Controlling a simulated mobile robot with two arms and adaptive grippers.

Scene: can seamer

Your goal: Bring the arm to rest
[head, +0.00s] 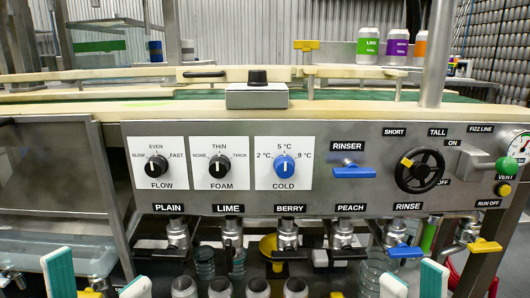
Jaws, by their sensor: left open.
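My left gripper (97,270) is at the bottom left of the head view, its two white and teal fingers spread wide with nothing seen between them. My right gripper (413,276) is at the bottom right, below the blue rinse tap handle. Its two fingers stand apart, and I see nothing held between them. Both grippers show only their fingertips; the arms are out of the picture. Both sit low in front of the machine's grey control panel (320,198).
The panel carries flow (159,171), foam (220,171) and cold (283,167) knobs, a blue rinser lever (348,172) and a black wheel (419,170). Taps hang below, with several open cans (258,288) at the bottom middle. Labelled cans (368,45) stand on the back shelf.

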